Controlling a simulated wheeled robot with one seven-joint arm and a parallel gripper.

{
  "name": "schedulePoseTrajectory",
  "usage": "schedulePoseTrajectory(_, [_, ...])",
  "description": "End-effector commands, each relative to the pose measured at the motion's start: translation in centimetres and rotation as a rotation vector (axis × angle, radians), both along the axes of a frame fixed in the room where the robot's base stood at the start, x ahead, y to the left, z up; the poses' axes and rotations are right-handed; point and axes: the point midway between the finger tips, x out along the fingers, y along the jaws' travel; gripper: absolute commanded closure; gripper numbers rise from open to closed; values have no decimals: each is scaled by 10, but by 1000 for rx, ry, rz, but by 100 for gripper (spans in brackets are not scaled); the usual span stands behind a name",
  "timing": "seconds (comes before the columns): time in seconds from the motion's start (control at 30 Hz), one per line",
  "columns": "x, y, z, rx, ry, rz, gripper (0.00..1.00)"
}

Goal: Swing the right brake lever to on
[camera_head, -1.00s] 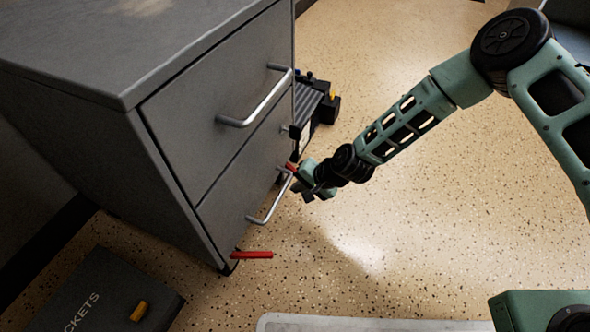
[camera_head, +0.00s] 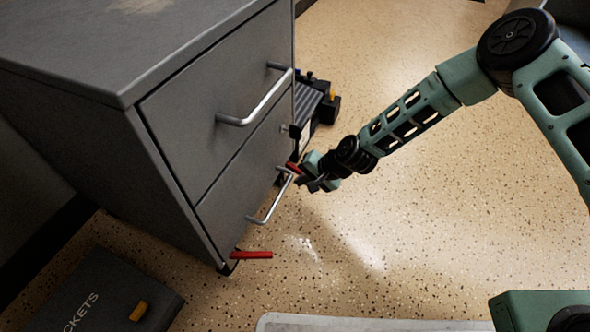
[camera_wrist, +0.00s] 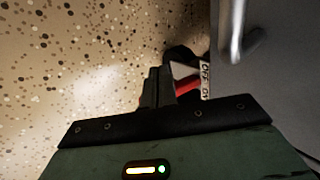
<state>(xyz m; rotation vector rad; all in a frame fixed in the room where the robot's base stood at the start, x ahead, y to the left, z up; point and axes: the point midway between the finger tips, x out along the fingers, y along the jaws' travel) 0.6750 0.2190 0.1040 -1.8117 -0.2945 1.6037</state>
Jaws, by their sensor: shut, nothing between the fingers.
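The right brake lever (camera_head: 291,166) is a short red bar low at the cabinet's far front corner, partly hidden by my gripper. It also shows in the wrist view as a red piece (camera_wrist: 187,87) next to a white label (camera_wrist: 205,80) reading OFF and ON. My gripper (camera_head: 303,180) is shut and empty, close beside this lever. In the wrist view my fingertips (camera_wrist: 157,75) are together, just left of the red piece. I cannot tell whether they touch it. A second red lever (camera_head: 252,255) sticks out at the near bottom corner.
The grey cabinet (camera_head: 165,175) has two drawers with an upper handle (camera_head: 258,105) and a lower handle (camera_head: 270,205) near my gripper. A dark box (camera_head: 100,295) lies at lower left. A black item (camera_head: 325,105) stands behind the cabinet.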

Motion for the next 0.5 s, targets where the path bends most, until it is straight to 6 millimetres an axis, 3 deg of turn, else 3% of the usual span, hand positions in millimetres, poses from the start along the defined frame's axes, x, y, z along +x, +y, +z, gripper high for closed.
schedulePoseTrajectory(0.5, [20, -8, 0, 0, -2, -1, 100])
